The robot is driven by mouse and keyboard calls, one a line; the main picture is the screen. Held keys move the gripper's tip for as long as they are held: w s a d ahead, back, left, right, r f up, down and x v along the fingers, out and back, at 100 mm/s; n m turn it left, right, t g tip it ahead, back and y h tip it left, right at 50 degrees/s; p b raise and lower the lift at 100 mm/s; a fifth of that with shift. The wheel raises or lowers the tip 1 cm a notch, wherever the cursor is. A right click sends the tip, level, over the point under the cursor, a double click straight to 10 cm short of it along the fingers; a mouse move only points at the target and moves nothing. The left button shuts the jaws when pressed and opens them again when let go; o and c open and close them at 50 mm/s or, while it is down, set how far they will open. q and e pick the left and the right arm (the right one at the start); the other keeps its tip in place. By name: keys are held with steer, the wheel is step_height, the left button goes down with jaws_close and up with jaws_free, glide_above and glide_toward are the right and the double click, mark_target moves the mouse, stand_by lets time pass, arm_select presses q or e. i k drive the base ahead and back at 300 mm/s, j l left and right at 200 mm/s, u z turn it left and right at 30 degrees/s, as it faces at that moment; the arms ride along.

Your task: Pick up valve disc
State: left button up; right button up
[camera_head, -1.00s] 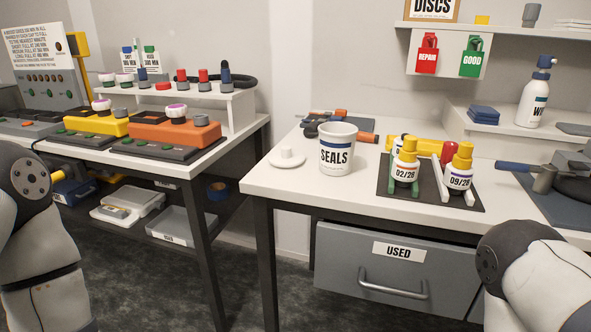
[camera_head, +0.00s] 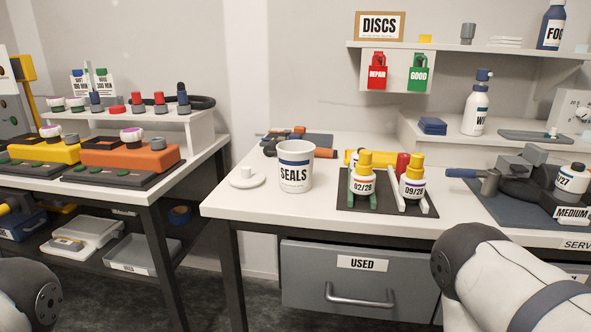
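I cannot pick out a valve disc for sure. A brown-framed box or sign marked DISCS (camera_head: 381,25) is on the upper shelf, and any contents are hidden. A small white piece (camera_head: 246,172) sits on a white saucer (camera_head: 246,182) at the bench's left end; I cannot tell what it is. Neither gripper is in view. Only my arm links show, at the lower left and lower right corners.
A white SEALS cup (camera_head: 295,168) stands beside two yellow-capped bottles (camera_head: 362,182) on a dark rack mat (camera_head: 350,205). The bench (camera_head: 235,205) is bare at its front left. A USED drawer (camera_head: 300,285) is shut below. A spray bottle (camera_head: 476,105) stands at the right.

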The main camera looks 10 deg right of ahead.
mark_target(553, 131)
steer(key=z, duration=1.65)
steer(key=i+l+u, duration=0.2)
steer(key=l, duration=0.35)
steer(key=i+l+u, duration=0.15)
steer(key=l, duration=0.4)
steer(key=i+l+u, duration=0.2)
steer(key=l, duration=0.35)
steer(key=l+u, duration=0.15)
steer(key=l, duration=0.4)
